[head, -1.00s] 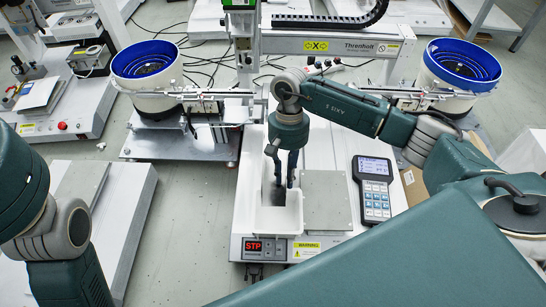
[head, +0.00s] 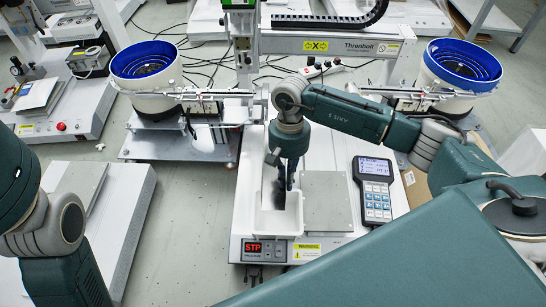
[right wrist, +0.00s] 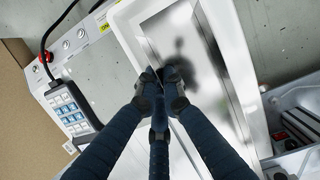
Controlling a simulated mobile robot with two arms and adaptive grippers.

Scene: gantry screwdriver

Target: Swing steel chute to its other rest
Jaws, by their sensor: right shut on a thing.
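The steel chute appears as a shiny steel surface (head: 268,195) inside a white open tray (head: 279,223) on the machine's base. In the right wrist view the bright steel (right wrist: 184,38) carries a dark blurred reflection of my gripper. My right gripper (head: 282,186) points down into the tray. In the right wrist view its fingertips (right wrist: 164,80) are drawn together over the steel, closed on a small part that they mostly hide. My left arm shows at the left edge, but its gripper is out of view.
A flat grey plate (head: 326,200) lies right of the tray. A keypad pendant (head: 375,190) stands beyond it. A red STP display (head: 253,247) is on the base front. Two blue-rimmed bowl feeders (head: 146,75) (head: 462,78) flank the gantry beam (head: 340,45).

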